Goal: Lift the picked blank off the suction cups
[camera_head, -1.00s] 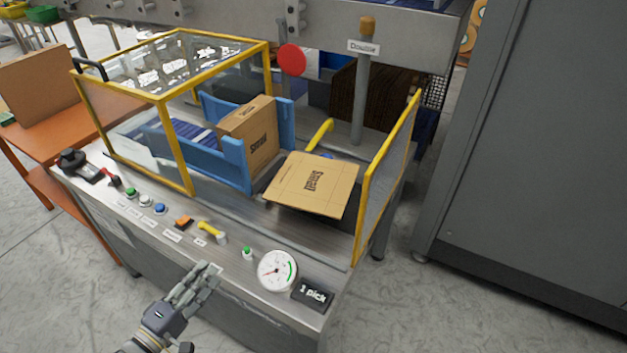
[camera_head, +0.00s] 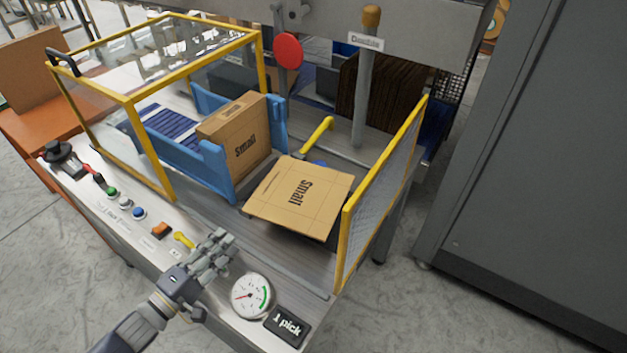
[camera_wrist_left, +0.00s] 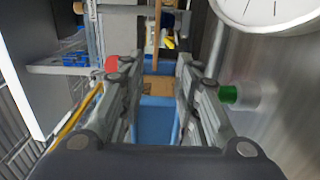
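The flat cardboard blank (camera_head: 290,207), printed "Small", lies slightly tilted at the open front of the machine, right of the blue guides. The suction cups are hidden beneath it; a yellow bar (camera_head: 318,135) with a bit of blue shows behind it. My left gripper (camera_head: 222,245) hovers over the control panel's front edge, to the lower left of the blank and apart from it. In the left wrist view its two fingers (camera_wrist_left: 155,85) stand apart with nothing held between them. My right gripper is in neither view.
A yellow-framed clear guard (camera_head: 135,98) is on the left and a mesh guard (camera_head: 380,195) on the right. A gauge (camera_head: 251,296) and "1 pick" display (camera_head: 288,325) sit close to my gripper.

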